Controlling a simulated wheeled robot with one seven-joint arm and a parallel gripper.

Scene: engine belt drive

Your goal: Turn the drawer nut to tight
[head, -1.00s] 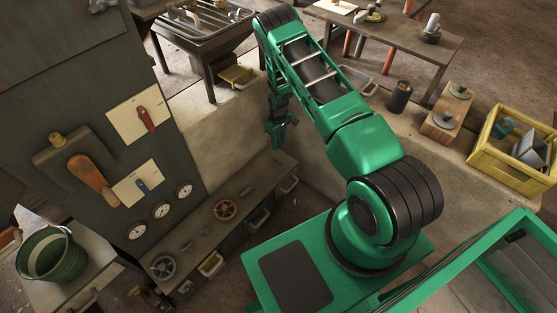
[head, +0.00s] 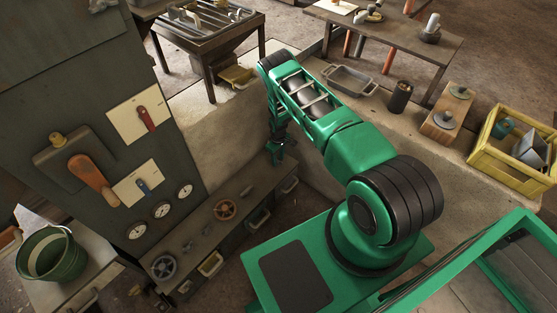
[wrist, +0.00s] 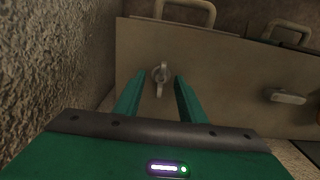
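The drawer nut (wrist: 161,76) is a small grey wing-shaped nut with a round hub, on the drab drawer front (wrist: 215,80) in the wrist view. Its long wing points down and slightly left. My gripper (wrist: 158,82) is open, with one green finger on each side of the nut's lower wing. I cannot tell how much depth is between the fingertips and the nut. In the head view my gripper (head: 276,152) is low at the far end of the workbench (head: 190,243). The nut itself is not discernible there.
A loop handle (wrist: 186,8) rises above the drawer front. A grey handle (wrist: 288,96) is to the right of the nut. A rough wall (wrist: 50,60) stands close on the left.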

